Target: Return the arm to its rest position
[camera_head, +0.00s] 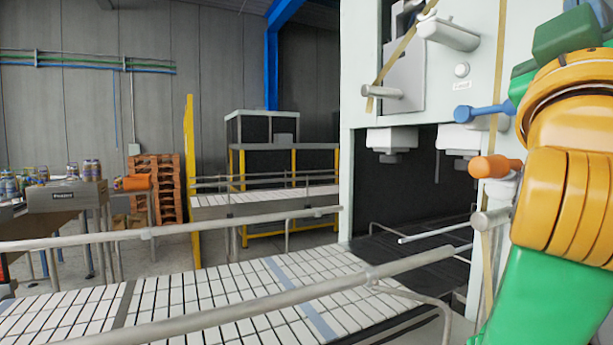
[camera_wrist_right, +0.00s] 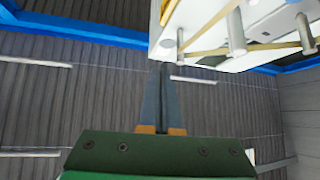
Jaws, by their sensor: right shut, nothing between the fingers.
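My right arm (camera_head: 570,190), green and yellow-orange, is raised along the right edge of the head view, in front of the case packer. The fingers of its gripper cannot be made out there. In the right wrist view my right gripper (camera_wrist_right: 160,72) is shut, its two grey fingers together with nothing between them. It points up toward the roof and grey wall. The underside of a pale machine part (camera_wrist_right: 240,35) shows beyond the fingers, at upper right. My left arm and gripper are not in view.
The pale case packer (camera_head: 362,200) stands close by my right arm, with a blue handle (camera_head: 485,111) and an orange knob (camera_head: 496,167) sticking out. A railed conveyor (camera_head: 200,297) crosses the front, its visible belt empty. A box (camera_head: 66,198) and cans stand at far left.

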